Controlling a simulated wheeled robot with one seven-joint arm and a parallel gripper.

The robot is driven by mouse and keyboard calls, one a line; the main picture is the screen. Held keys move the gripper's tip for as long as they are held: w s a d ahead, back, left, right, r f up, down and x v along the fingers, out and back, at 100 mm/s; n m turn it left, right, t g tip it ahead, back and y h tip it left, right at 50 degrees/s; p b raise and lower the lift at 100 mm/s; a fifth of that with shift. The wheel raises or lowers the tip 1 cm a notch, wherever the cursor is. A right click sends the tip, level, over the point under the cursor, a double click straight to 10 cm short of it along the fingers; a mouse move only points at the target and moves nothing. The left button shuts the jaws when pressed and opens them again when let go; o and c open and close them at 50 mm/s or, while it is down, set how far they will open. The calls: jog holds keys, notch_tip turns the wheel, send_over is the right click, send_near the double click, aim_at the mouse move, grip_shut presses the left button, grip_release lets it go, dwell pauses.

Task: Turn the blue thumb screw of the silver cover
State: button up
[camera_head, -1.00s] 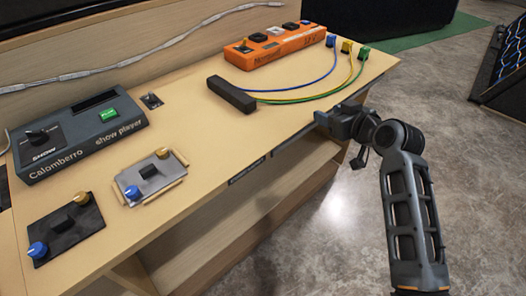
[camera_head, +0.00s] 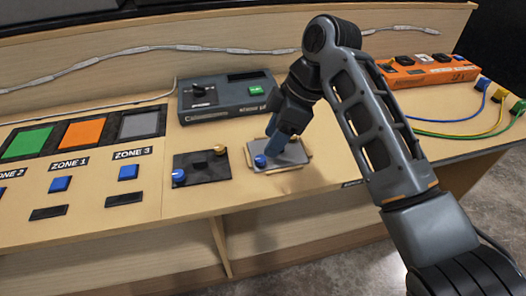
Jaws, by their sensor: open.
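The silver cover (camera_head: 291,154) is a small light plate on the desk with wooden strips along its edges. Its blue thumb screw (camera_head: 260,161) stands at its front left corner. My gripper (camera_head: 276,138) points down over the back of the cover, behind and a little right of the blue screw. It is open and appears to hold nothing. The arm and fingers hide the cover's middle and its brass-coloured screw. I cannot tell whether the fingertips touch the cover.
A black cover (camera_head: 203,168) with a blue and a brass knob lies just left. The grey show player (camera_head: 215,101) stands behind. Zone buttons (camera_head: 128,172) are further left. The orange box (camera_head: 428,70) and cables are at the right, beyond my arm.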

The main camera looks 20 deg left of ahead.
aim_at(261, 158)
jog(key=shift+x, duration=2.7)
jog(key=shift+c, duration=0.4)
grip_shut()
